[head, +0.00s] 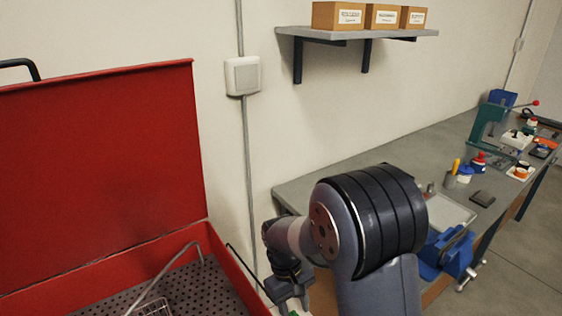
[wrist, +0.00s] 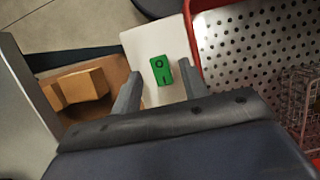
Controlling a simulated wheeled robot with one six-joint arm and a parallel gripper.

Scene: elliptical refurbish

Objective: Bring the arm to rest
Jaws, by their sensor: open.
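My gripper (wrist: 160,92) is open in the wrist view, with its two grey fingers apart and nothing between them. A green piece with dark marks (wrist: 162,70) shows beyond the fingertips, against a pale panel (wrist: 140,45); I cannot tell its exact distance. In the head view my gripper (head: 290,292) points down at the bottom centre, between the red bin and the workbench. My arm is bent there, and its dark ribbed joint hides part of the bench.
The red bin (head: 230,268) with its raised lid (head: 100,160) is close on the left, holding a perforated tray (head: 190,290) and a wire basket (head: 155,307). The workbench (head: 330,178) runs right, with a blue vise (head: 455,255). Cardboard boxes (wrist: 85,85) sit low.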

